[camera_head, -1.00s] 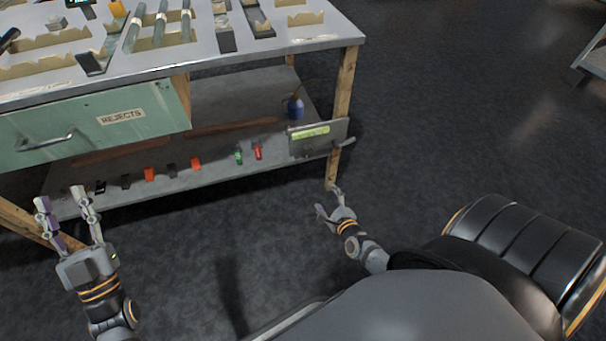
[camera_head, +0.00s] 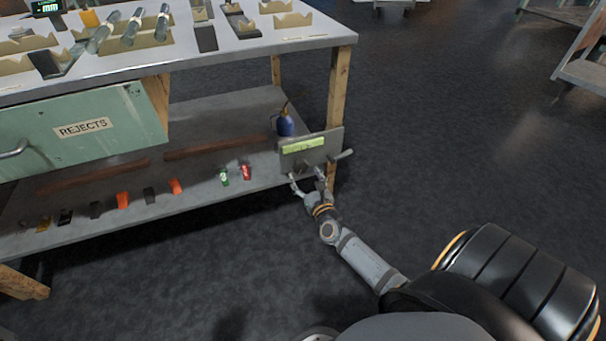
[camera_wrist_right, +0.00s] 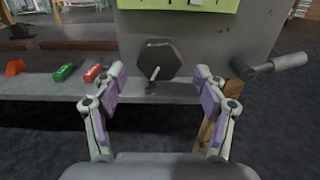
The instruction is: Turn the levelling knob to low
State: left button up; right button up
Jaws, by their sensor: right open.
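The levelling knob (camera_wrist_right: 158,60) is a dark faceted knob on a grey plate (camera_wrist_right: 205,35) in the right wrist view. A small light-coloured pointer or lever (camera_wrist_right: 153,78) hangs below its middle. In the head view the plate (camera_head: 328,147) is fixed at the right front end of the bench's lower shelf, and the gripper partly hides the knob. My right gripper (camera_head: 306,180) is open just in front of the plate. In the right wrist view its purple-padded fingers (camera_wrist_right: 157,88) stand either side of and below the knob, apart from it. My left gripper is out of view.
A grey handle (camera_wrist_right: 275,65) sticks out at the plate's right side. A green label (camera_head: 304,145) is above the knob. A blue bottle (camera_head: 284,122) stands behind the plate. Red (camera_head: 245,172) and green (camera_head: 224,177) items lie left on the lower shelf (camera_head: 215,120). The floor in front is clear.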

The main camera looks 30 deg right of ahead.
jog(key=shift+x, duration=1.1)
jog(key=c, duration=1.1)
jog(key=shift+c, duration=0.2)
jog(key=shift+n, duration=0.3)
